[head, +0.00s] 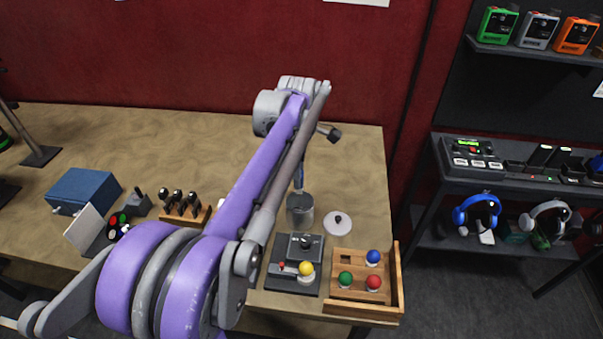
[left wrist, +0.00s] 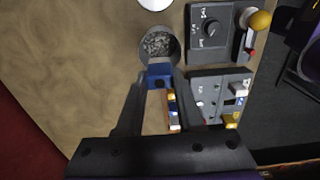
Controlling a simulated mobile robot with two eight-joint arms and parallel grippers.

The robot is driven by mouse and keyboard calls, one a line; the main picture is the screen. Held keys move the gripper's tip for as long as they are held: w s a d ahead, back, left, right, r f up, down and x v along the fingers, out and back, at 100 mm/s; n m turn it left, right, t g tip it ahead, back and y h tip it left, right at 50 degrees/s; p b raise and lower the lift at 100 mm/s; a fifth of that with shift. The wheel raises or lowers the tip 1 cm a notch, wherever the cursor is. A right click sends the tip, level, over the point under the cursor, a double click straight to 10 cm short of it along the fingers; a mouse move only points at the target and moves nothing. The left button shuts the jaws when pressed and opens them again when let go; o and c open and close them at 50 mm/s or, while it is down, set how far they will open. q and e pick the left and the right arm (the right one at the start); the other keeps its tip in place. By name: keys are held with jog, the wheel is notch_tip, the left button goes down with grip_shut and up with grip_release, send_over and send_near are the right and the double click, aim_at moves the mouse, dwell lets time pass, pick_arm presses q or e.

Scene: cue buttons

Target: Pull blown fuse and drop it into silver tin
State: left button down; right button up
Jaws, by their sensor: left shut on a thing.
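The silver tin (head: 300,214) stands open on the table behind the dark knob panel. In the left wrist view the tin (left wrist: 158,35) shows a mottled grey inside. My left gripper (head: 298,185) points down over the tin in the head view. In the left wrist view its fingers (left wrist: 160,76) are shut on a small blue fuse (left wrist: 160,68), which overlaps the tin's near rim. I cannot tell its exact height above the tin. The grey fuse panel (left wrist: 205,88) lies beside the fingers and is mostly hidden by my arm in the head view. My right gripper does not show.
A knob panel (head: 283,250) with a yellow-ball lever and a wooden tray (head: 396,270) with coloured balls stand at the front. A white disc (head: 337,230) lies right of the tin. A blue box (head: 84,188) stands at left. The table behind the tin is bare.

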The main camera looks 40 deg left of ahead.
pick_arm(q)
jog(key=shift+s+f+b, duration=0.1)
jog(key=shift+f+b, duration=0.25)
jog(key=shift+f, duration=0.45)
jog(key=shift+f+b, duration=0.9)
jog(key=shift+f, duration=0.9)
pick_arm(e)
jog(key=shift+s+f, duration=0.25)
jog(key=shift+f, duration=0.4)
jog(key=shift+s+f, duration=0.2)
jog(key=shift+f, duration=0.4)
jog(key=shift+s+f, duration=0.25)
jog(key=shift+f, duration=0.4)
pick_arm(q)
jog(key=shift+c, duration=2.3)
grip_release()
jog(key=shift+r+p, duration=1.95)
jog(key=shift+r, duration=1.65)
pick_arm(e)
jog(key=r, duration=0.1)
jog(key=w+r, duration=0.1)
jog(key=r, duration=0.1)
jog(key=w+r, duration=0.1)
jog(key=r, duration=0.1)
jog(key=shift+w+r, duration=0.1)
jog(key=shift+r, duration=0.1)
pick_arm(q)
jog(key=shift+f, duration=0.1)
